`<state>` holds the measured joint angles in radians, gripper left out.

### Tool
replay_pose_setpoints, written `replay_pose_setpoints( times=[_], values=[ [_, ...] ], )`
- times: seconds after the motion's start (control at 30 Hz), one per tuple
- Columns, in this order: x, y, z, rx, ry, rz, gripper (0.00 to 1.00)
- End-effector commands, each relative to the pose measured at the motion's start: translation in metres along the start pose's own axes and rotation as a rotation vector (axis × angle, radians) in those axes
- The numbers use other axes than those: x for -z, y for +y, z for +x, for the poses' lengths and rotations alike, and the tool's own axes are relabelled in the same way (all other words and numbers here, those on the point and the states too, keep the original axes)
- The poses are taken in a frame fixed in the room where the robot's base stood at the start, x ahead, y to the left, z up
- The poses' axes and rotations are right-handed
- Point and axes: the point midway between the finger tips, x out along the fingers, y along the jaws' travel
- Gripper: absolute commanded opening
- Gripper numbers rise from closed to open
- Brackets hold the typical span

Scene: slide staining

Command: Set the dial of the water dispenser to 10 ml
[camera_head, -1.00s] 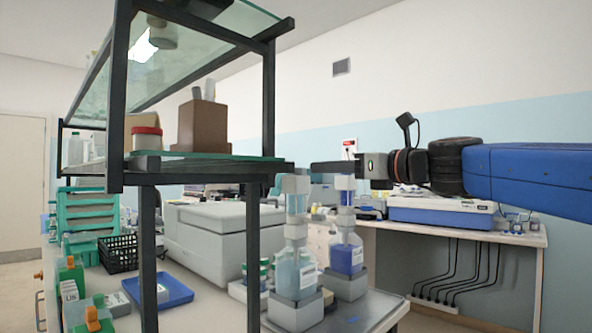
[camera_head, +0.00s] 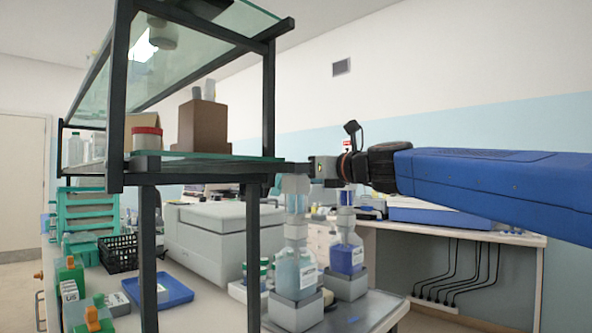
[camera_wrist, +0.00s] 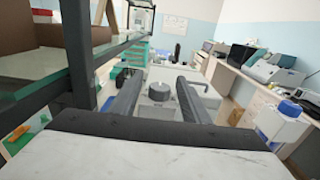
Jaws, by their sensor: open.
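The dispenser with pale, clear liquid (camera_head: 295,272) stands at the front of the bench in the head view, left of one with blue liquid (camera_head: 346,257). I take the pale one as the water dispenser. Its white top (camera_head: 296,185) is just below my gripper (camera_head: 298,169), which is partly hidden by the shelf edge. In the wrist view, my gripper (camera_wrist: 157,82) has its two dark fingers apart. A round grey dial (camera_wrist: 158,91) shows between them, and I cannot tell whether they touch it. The dial's setting is not readable.
The black shelf frame (camera_head: 268,100) with glass shelves stands close to my gripper, on its left in the wrist view. A blue tray (camera_head: 172,290) and black basket (camera_head: 119,253) lie further left.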

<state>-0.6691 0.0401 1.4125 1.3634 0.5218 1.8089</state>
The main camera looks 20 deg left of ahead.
Motion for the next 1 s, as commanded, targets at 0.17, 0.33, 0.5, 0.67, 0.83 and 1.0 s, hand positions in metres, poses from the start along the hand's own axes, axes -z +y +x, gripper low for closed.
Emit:
replay_pose_setpoints(
  times=[0.17, 0.33, 0.5, 0.67, 0.83, 1.0],
  values=[
    [0.0001, -0.0002, -0.0002, 0.000, 0.000, 0.000, 0.25],
    [0.0001, -0.0002, -0.0003, 0.000, 0.000, 0.000, 0.01],
    [0.0003, -0.0008, -0.0003, -0.008, 0.000, 0.001, 0.01],
    [0.0007, -0.0019, -0.0003, -0.050, 0.001, 0.001, 0.01],
    [0.0010, -0.0030, -0.0001, -0.143, 0.001, 0.001, 0.01],
    [0.0010, -0.0036, 0.0006, -0.280, 0.000, 0.001, 0.01]
  ],
)
